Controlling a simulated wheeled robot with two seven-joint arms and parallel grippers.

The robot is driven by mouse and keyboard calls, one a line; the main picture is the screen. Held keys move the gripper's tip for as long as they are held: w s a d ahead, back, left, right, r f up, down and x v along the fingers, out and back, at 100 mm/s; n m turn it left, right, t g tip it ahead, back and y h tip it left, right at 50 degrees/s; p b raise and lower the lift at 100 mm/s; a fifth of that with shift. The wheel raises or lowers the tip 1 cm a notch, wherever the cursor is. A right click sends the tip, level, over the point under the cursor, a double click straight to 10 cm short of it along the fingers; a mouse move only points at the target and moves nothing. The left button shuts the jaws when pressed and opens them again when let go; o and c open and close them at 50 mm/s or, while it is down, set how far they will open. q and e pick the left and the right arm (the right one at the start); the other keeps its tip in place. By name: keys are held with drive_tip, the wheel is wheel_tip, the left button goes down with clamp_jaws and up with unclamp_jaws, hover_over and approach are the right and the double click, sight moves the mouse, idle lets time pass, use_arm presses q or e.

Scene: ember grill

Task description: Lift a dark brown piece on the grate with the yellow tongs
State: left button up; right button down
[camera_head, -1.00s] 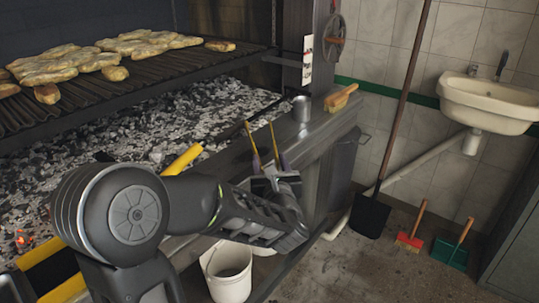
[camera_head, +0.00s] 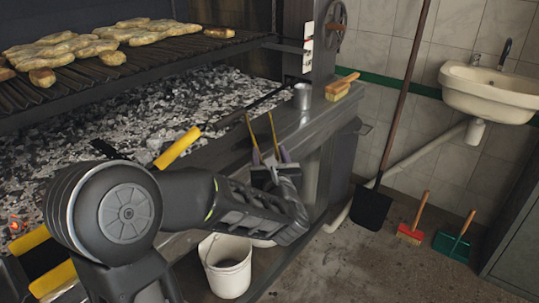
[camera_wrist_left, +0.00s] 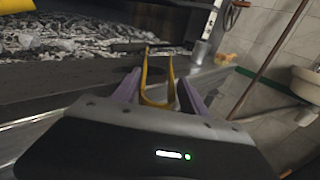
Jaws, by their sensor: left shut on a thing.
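My left gripper (camera_head: 272,165) is shut on the yellow tongs (camera_head: 271,126), with the arm stretched over the front ledge of the grill. The two tong arms point up and away and stand apart at the tips, with nothing between them. In the left wrist view the tongs (camera_wrist_left: 144,79) rise between the purple-grey fingers (camera_wrist_left: 158,92). The grate (camera_head: 150,65) lies at the upper left, with pale pieces on it. A browner piece (camera_head: 219,33) lies near its right end, and other brown pieces (camera_head: 42,77) lie near its front edge. The tongs are well apart from them.
Ash and embers (camera_head: 200,105) fill the bed below the grate. A metal cup (camera_head: 302,97) and a wooden brush (camera_head: 341,87) stand on the ledge (camera_head: 322,115). A white bucket (camera_head: 228,272) stands below. A shovel (camera_head: 371,208) leans at the wall.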

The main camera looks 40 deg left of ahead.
use_arm(q)
drive_tip(key=o, duration=0.8)
drive_tip(key=shift+s+d, duration=0.1)
drive_tip(key=v, duration=0.7)
drive_tip(key=shift+s+d, duration=0.2)
